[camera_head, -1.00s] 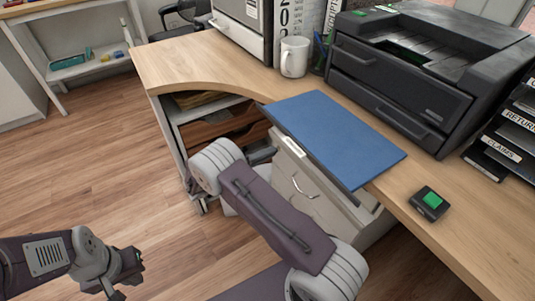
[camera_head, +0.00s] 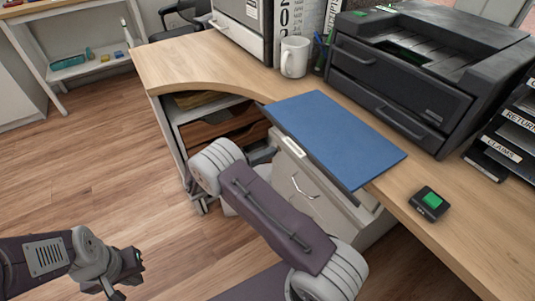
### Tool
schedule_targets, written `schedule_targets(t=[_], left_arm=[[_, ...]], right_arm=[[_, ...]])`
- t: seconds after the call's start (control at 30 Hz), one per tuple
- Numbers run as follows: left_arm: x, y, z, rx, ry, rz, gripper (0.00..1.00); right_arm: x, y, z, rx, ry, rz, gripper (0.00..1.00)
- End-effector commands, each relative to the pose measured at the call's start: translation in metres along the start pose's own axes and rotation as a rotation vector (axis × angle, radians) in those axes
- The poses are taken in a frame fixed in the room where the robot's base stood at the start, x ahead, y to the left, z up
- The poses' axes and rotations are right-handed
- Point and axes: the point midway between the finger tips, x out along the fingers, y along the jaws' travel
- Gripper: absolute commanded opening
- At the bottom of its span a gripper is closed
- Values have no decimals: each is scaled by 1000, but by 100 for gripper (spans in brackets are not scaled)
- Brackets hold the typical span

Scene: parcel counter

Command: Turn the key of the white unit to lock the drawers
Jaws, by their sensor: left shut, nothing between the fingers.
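The white drawer unit (camera_head: 296,183) stands under the counter, with a silver handle on its front. Its key does not show; my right arm covers part of the front. My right gripper (camera_head: 262,154) is at the upper left corner of the unit, under the counter edge, mostly hidden behind my own wrist. I cannot tell whether it is open or touches anything. My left gripper (camera_head: 122,279) is shut and empty, low over the floor at the lower left, well away from the unit.
A blue folder (camera_head: 335,137) lies on the wooden counter (camera_head: 195,62) and overhangs its front edge above the unit. A black printer (camera_head: 425,80), a white mug (camera_head: 294,57) and a small device with a green top (camera_head: 430,203) stand on the counter. The floor at left is clear.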

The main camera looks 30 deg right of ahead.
Motion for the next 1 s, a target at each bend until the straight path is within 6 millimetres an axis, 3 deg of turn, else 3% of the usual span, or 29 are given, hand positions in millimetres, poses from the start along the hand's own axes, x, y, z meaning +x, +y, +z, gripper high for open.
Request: schedule_targets(t=[0.57,1.0], left_arm=[[-4,0,0,0,0,0,0],[-35,1,-4,0,0,0,0]], right_arm=[[0,0,0,-27,-1,-1,0],[0,3,1,-334,-1,-2,0]])
